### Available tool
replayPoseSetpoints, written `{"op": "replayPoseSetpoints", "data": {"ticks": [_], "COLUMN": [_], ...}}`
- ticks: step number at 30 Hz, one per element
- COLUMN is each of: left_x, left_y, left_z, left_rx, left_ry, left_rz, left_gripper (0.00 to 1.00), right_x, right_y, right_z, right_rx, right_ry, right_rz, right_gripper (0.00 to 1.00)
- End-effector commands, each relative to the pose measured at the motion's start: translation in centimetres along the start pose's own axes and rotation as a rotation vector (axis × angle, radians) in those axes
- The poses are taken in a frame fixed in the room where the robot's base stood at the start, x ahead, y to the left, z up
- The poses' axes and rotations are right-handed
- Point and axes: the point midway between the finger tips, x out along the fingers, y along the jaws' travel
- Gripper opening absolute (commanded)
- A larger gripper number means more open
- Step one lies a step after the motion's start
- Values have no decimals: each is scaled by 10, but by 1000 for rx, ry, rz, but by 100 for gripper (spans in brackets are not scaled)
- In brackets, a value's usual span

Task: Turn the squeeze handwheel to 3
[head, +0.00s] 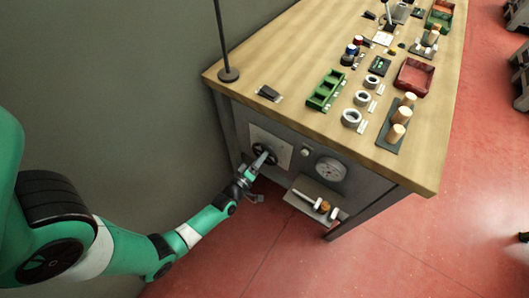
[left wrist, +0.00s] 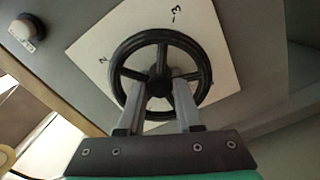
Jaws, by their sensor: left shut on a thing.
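The black squeeze handwheel (head: 270,149) is on the front of the bench, on a pale square plate (head: 285,155). In the left wrist view the spoked wheel (left wrist: 119,52) fills the middle, and its plate (left wrist: 225,60) shows a "2" at upper left and a "3" with a tick at the top. My left gripper (head: 261,161) reaches the wheel from the front. In the left wrist view its two fingers (left wrist: 159,98) reach into the wheel below the hub, and it is shut on the wheel. Its fingertips are partly hidden. I cannot make out a pointer on the wheel. My right gripper is not in view.
A round dial gauge (head: 330,169) and a small shelf (head: 318,192) with tools are right of the wheel. A round knob (left wrist: 28,30) shows at upper left in the left wrist view. The wooden bench top (head: 270,65) holds green and red trays, rings and corks.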

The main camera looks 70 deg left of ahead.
Motion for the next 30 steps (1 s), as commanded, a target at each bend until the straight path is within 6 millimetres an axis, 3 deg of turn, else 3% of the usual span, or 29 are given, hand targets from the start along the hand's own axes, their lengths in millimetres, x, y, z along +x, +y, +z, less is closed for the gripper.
{"op": "replayPoseSetpoints", "data": {"ticks": [30], "left_x": [0], "left_y": [3], "left_z": [0], "left_rx": [964], "left_ry": [0], "left_rz": [1], "left_gripper": [0], "right_x": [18], "right_y": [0], "right_z": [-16], "right_rx": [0], "right_ry": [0], "right_rz": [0], "right_gripper": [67]}}
